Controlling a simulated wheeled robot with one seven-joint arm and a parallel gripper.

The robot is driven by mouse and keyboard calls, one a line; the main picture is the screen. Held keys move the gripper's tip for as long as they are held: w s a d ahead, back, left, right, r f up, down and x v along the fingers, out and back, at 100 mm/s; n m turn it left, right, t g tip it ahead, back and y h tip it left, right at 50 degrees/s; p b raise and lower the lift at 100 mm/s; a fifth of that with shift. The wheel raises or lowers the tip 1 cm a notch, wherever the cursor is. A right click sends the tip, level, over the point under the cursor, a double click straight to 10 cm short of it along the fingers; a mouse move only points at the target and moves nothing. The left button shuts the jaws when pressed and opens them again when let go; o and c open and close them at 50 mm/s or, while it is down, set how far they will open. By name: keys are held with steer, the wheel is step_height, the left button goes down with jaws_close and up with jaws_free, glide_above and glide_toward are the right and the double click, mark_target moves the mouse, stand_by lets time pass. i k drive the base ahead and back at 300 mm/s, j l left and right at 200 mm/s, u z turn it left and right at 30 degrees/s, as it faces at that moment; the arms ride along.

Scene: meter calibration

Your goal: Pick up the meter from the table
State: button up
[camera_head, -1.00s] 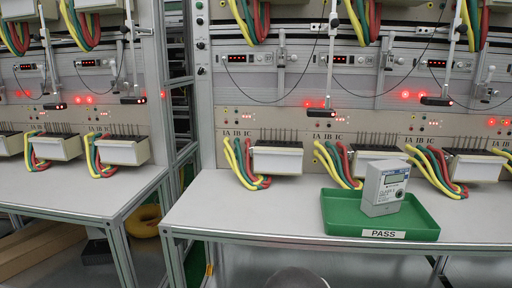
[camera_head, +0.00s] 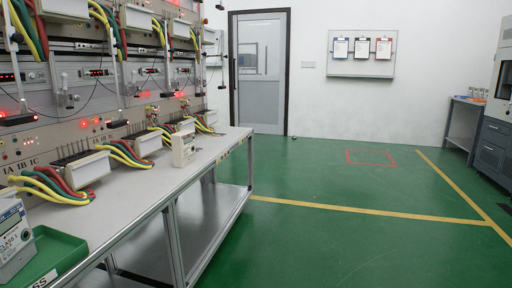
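One white-grey meter (camera_head: 12,240) stands upright in a green tray (camera_head: 62,250) at the lower left, cut off by the picture's left edge. A second, cream-coloured meter (camera_head: 183,150) stands on the table (camera_head: 150,180) near its front edge, toward the far end. It looks upright and stands in front of the test bench's terminal boxes. My gripper is not in view.
The test bench (camera_head: 85,95) with coloured cables lines the left side. Open green floor (camera_head: 330,240) with yellow lines lies to the right of the table. A door (camera_head: 260,85) is at the back, and a grey cabinet (camera_head: 494,145) stands far right.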

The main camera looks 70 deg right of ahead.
mark_target(183, 142)
steer(key=z, duration=1.85)
